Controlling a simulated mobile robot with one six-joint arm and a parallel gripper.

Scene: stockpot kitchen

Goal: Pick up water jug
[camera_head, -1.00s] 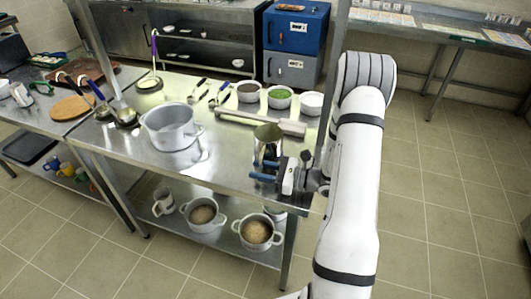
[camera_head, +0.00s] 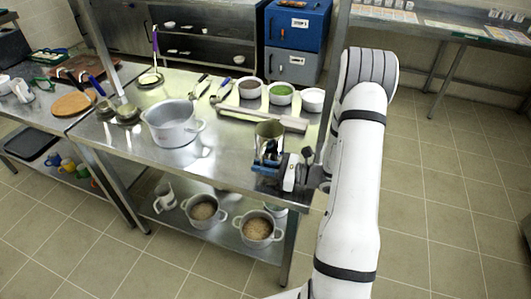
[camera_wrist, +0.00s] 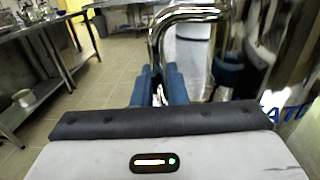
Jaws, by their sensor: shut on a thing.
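The water jug (camera_head: 269,132) is a shiny metal vessel standing upright on the steel table at its right end. In the wrist view its curved metal handle (camera_wrist: 184,16) and its mirror-like side (camera_wrist: 285,70) with part of a printed label fill the upper right. My gripper (camera_head: 264,164) is at the near side of the jug in the head view. Its blue fingers (camera_wrist: 159,88) are closed on the lower part of the handle. The gripper hides the jug's lower part in the head view.
A large grey pot (camera_head: 172,122) stands left of the jug. A rolling pin (camera_head: 262,118) lies just behind the jug, with bowls (camera_head: 281,94) beyond. Pots (camera_head: 258,229) sit on the lower shelf. The table front between pot and jug is clear.

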